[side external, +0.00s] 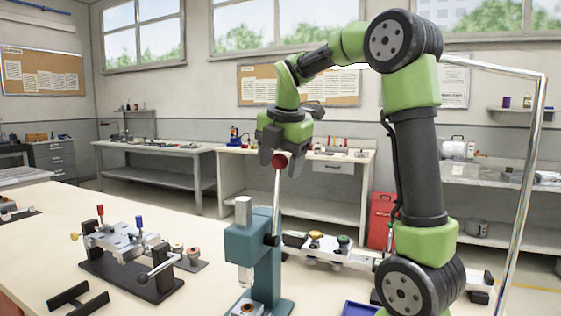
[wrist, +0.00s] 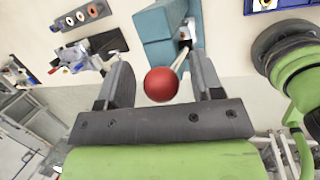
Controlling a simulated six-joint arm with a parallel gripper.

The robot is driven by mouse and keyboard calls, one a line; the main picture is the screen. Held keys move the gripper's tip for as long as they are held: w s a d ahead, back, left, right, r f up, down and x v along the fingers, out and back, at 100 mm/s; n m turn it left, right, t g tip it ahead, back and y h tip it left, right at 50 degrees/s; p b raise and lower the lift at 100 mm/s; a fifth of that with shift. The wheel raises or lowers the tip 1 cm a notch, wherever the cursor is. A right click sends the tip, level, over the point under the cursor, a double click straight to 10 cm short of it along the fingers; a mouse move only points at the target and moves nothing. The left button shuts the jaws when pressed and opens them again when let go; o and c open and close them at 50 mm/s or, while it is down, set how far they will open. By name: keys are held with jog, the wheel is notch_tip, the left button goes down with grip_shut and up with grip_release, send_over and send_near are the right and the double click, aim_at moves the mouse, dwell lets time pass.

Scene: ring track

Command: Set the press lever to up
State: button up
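The teal press (side external: 240,250) stands on the table in the side view; its body also shows at the top of the wrist view (wrist: 160,35). Its lever (side external: 276,205) is a thin metal rod rising nearly upright from the pivot on the press's side. A red ball knob (side external: 279,161) tops the lever, and it also shows in the wrist view (wrist: 161,84). My gripper (side external: 281,166) points down over the knob. Its fingers are open, one on each side of the knob, with visible gaps in the wrist view (wrist: 160,68).
A clamp fixture (side external: 130,255) with red and blue handles stands left of the press. A rail fixture with yellow and green knobs (side external: 330,250) lies behind and right. A blue tray (side external: 360,308) is at the front right. Black bar pieces (side external: 78,298) lie front left.

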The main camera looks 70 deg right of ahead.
jog(key=v, duration=0.7)
jog(key=shift+r, duration=0.25)
jog(key=shift+a, duration=0.1)
jog(key=s+a+f+m+t+y, duration=0.2)
jog(key=s+a+f+m, duration=0.2)
jog(key=a+m, duration=0.5)
jog(key=s+a+f+m+t+y, duration=0.2)
jog(key=s+a+f+m, duration=0.3)
jog(key=a+m, duration=0.4)
jog(key=shift+f+m+t+y, duration=0.3)
jog(key=shift+f+m+y, duration=0.1)
jog(key=shift+m, duration=0.8)
